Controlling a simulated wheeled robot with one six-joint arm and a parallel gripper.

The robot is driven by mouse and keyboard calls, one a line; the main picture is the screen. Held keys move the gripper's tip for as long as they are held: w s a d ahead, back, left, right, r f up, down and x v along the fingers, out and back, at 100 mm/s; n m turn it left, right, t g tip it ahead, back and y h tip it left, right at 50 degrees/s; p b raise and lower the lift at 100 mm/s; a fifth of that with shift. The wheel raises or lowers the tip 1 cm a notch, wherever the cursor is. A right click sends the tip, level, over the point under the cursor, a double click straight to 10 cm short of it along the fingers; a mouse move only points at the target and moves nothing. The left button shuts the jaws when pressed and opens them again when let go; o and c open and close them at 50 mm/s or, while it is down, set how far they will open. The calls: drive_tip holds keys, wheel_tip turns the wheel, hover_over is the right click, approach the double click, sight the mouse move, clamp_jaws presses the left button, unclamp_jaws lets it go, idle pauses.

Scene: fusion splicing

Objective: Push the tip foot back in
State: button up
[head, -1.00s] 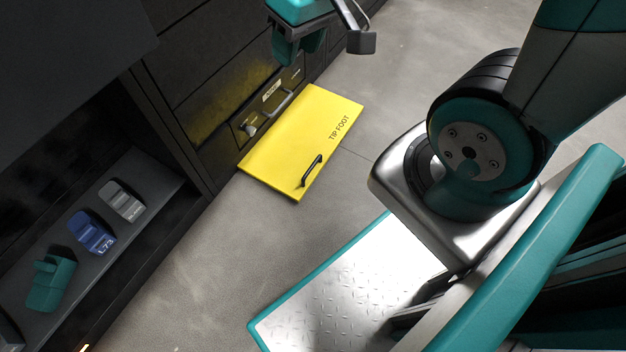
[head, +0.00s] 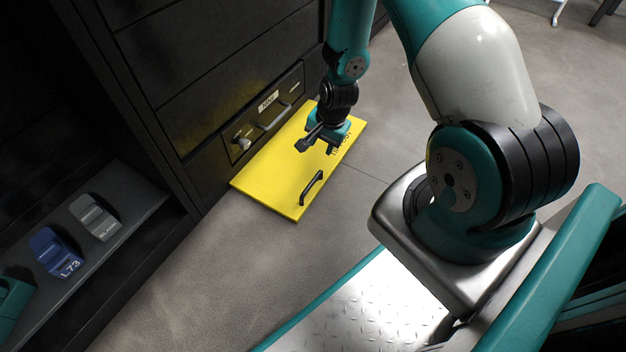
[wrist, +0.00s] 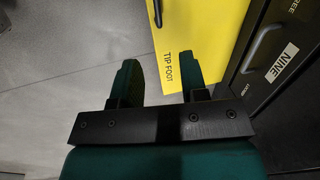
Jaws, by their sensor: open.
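The tip foot (head: 275,186) is a yellow slab lying low at the floor, sticking out from the dark cabinet. It has a black bar handle (head: 311,187) near its outer edge. In the wrist view the tip foot (wrist: 190,25) and its lettering show beyond the fingers. My gripper (head: 322,146) is over the far part of the slab, near its lettering, apart from the black handle. In the wrist view my gripper (wrist: 160,80) is open, with nothing between its two green fingers.
The dark cabinet has a drawer labelled NINE (wrist: 283,62) with a bar handle (head: 273,118) and a knob (head: 242,142) just above the slab. A shelf (head: 128,222) at left holds a blue block (head: 55,252) and a grey block (head: 95,216). Floor (head: 215,265) before the slab is clear.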

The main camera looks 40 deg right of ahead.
sight(312, 182)
drive_tip(key=shift+m, duration=0.3)
drive_tip(key=w+f+b, duration=0.1)
drive_tip(key=f+b, duration=0.2)
drive_tip(key=f, duration=0.3)
drive_tip(key=w+f+b, duration=0.1)
drive_tip(key=f+b, duration=0.2)
drive_tip(key=f, duration=0.3)
drive_tip(key=w+a+f+b, duration=0.1)
drive_tip(key=f+b, duration=0.3)
drive_tip(key=f, duration=0.2)
drive_tip(key=shift+f, duration=0.35)
drive_tip(key=shift+s, duration=0.1)
clamp_jaws()
